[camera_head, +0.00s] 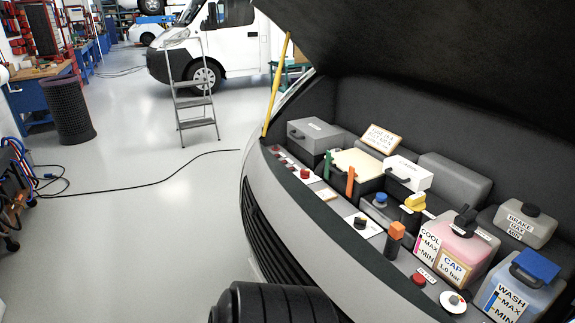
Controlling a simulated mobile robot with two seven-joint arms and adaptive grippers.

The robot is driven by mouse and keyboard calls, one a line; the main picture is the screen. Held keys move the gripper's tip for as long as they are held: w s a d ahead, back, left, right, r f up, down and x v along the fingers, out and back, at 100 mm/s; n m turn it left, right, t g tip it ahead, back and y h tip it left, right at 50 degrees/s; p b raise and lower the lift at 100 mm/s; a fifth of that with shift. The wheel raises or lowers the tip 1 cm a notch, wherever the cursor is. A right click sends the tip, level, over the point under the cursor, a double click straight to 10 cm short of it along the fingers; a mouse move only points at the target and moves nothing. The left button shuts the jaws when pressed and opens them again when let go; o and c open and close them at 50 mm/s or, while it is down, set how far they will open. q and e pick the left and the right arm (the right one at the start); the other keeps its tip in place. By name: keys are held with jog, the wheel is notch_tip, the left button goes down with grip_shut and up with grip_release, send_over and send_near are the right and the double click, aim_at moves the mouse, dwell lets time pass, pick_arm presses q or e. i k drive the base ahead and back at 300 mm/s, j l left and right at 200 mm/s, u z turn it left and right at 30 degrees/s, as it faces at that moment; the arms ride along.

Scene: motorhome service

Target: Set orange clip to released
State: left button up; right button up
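An upright orange strip (350,181), which looks like the orange clip, stands at the front of a dark box with a cream lid (357,162) in the open engine bay. A similar green strip (328,164) stands upright to its left on the same box. Whether the orange strip is latched or released I cannot tell. A separate orange block (396,231) sits on a dark post nearer the front edge. Neither gripper is in view, and nothing is seen touching the strips.
A yellow prop rod (276,88) stands at the left of the bay under the raised dark hood (430,45). A coolant tank (462,243), washer tank (517,290) and brake fluid tank (525,222) crowd the right. The floor (150,220) left of the vehicle is mostly clear, with a cable.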

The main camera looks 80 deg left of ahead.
aim_at(351, 174)
jog(key=u, duration=1.95)
jog(key=i+j, duration=0.2)
jog(key=l+z, duration=0.05)
